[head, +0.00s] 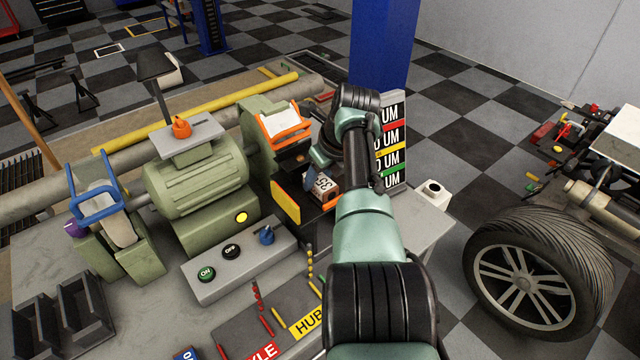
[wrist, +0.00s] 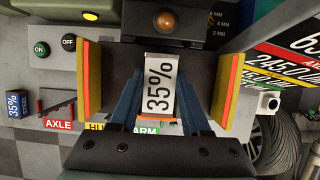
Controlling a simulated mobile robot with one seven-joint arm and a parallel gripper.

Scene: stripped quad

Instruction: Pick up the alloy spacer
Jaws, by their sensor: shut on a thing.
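A small block with a white face marked 35% (wrist: 159,83), which I take to be the alloy spacer, sits between the two blue fingers of my gripper (wrist: 160,92) in the wrist view. The fingers touch it on both sides, so my gripper is shut on it. In the head view the block (head: 324,182) shows its 35 marking beside the grinder, below my wrist. My gripper (head: 314,184) is partly hidden there by my arm. I cannot tell whether the block is clear of the surface under it.
Yellow-orange panels stand close on the left (wrist: 91,80) and right (wrist: 228,92) of my gripper. The green grinder (head: 200,185) and switch box (head: 240,262) are left of my arm. A sign stack (head: 392,145) stands behind. Another block marked 35% steel (wrist: 18,104) lies far left.

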